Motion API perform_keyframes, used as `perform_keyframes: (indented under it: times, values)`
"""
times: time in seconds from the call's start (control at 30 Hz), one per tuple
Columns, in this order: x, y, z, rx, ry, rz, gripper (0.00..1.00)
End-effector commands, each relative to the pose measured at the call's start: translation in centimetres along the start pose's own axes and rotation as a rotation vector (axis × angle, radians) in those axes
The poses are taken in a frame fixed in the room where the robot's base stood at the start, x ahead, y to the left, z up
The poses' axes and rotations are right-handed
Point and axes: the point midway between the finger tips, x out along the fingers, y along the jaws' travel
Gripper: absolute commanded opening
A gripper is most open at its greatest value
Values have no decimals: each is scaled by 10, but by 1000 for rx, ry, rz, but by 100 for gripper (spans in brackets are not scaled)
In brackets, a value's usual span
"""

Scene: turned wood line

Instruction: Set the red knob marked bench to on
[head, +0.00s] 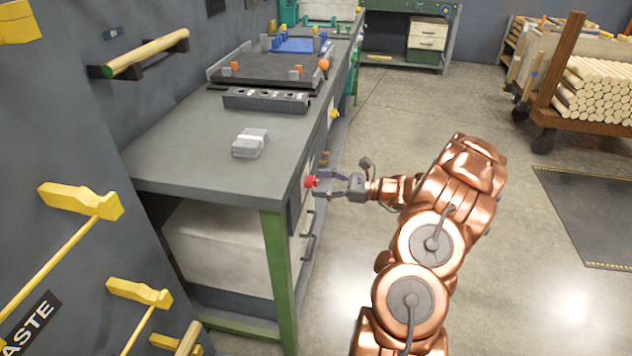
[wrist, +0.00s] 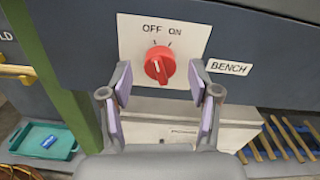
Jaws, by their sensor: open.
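The red knob (wrist: 160,65) sits on a white plate (wrist: 135,35) marked OFF on the left and ON on the right. A BENCH label (wrist: 229,68) is to its right. In the head view the knob (head: 309,182) is on the bench's front side. My gripper (wrist: 160,82) is open, with one finger on each side of the knob in the wrist view. In the head view my gripper (head: 324,182) is right at the knob; contact cannot be told.
The grey bench top (head: 190,150) carries a grey block (head: 250,143) and a dark box (head: 266,100). Drawer handles (head: 309,237) stick out below the knob. A green bench leg (head: 280,280) stands to the left. The floor (head: 480,120) behind my arm is clear up to a wood cart (head: 560,122).

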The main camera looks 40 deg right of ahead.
Motion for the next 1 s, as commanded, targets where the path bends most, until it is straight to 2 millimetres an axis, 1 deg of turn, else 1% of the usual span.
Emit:
perform_keyframes:
  times: [0.1, 0.2, 0.5, 1.0]
  values:
    - [11, 0, 0, -1, 0, 0, 61]
    - [16, -1, 0, -1, 0, -2, 61]
    - [17, -1, 0, -2, 0, -3, 61]
    - [16, -1, 0, -2, 0, -3, 9]
